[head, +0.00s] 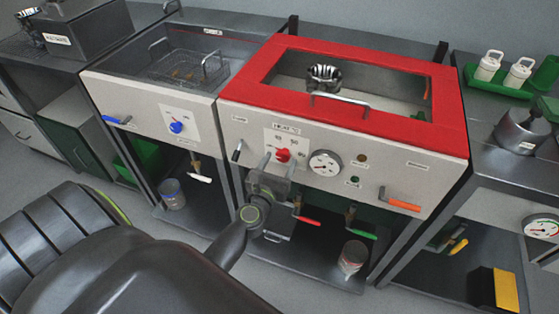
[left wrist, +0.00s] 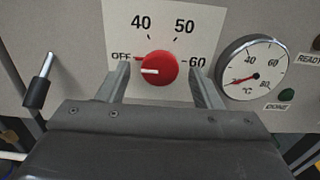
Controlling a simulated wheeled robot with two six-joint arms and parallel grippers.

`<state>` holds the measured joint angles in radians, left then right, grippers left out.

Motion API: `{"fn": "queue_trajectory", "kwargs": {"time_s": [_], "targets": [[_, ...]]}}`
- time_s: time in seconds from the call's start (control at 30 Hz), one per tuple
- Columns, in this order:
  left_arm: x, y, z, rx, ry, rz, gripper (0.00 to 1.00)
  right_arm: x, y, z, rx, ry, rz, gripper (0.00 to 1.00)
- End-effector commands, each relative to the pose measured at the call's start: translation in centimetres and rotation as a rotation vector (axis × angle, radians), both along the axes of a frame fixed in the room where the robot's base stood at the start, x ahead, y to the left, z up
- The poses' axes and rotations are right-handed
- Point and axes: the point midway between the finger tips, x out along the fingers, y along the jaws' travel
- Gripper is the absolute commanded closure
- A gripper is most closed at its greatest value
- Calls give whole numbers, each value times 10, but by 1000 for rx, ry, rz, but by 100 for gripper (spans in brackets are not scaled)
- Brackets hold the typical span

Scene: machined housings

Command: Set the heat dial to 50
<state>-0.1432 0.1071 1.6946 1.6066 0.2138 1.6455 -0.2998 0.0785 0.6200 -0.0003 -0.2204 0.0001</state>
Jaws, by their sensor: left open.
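The heat dial is a red round knob (head: 283,155) on the front panel of the red-topped unit; it also shows in the left wrist view (left wrist: 158,67). Its scale plate reads OFF, 40, 50 and 60. The knob's white pointer line points left, near OFF. My left gripper (head: 277,164) is open in front of the panel. In the left wrist view its fingers (left wrist: 160,78) stand on either side of the knob, with gaps showing; contact cannot be made out. My right gripper is not in view.
A round temperature gauge (head: 325,163) sits right of the dial, with a green button (head: 353,181) beyond. A black-tipped lever (left wrist: 39,82) is left of the dial. An orange-handled lever (head: 403,205) is at the panel's right. A neighbouring unit has a blue knob (head: 177,127).

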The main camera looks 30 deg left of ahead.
Motion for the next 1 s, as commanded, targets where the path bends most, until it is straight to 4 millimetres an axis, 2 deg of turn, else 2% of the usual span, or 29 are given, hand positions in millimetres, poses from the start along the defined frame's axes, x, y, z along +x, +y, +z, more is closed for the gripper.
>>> {"fn": "queue_trajectory", "kwargs": {"time_s": [0.37, 0.7, 1.0], "targets": [[5, 1, 0, 0, 0, 1, 41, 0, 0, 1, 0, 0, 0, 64], [4, 1, 0, 0, 0, 0, 85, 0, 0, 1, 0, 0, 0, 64], [4, 1, 0, 38, 10, 1, 85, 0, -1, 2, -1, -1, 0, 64]]}}
